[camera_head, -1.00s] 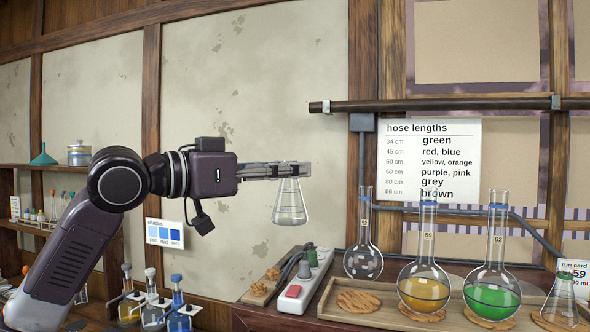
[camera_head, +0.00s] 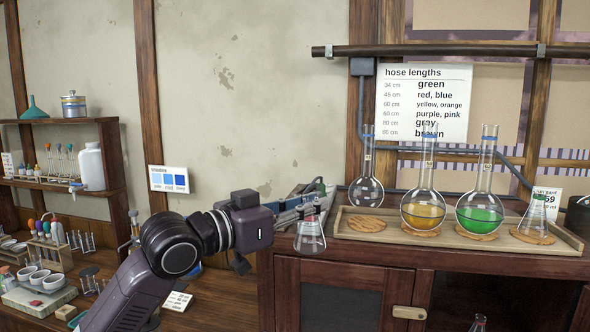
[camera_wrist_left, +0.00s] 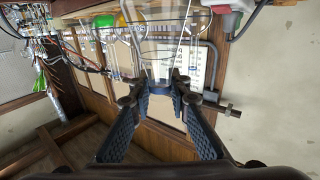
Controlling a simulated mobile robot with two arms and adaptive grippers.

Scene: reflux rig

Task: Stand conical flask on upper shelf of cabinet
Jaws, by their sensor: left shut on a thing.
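My left gripper (camera_head: 304,212) is shut on the neck of a clear conical flask (camera_head: 309,240). The flask hangs upright, mouth up, and overlaps the left end of the cabinet top in the head view. In the left wrist view the gripper (camera_wrist_left: 176,84) closes around the neck of the flask (camera_wrist_left: 163,45). The dark wooden cabinet (camera_head: 335,269) stands at the right. A panelled door with a pale handle (camera_head: 409,312) covers its left part. Its right part looks open and dark, with a glass neck (camera_head: 478,323) at the bottom picture edge. The right gripper is out of view.
Shelves with bottles (camera_head: 90,166) stand far left.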

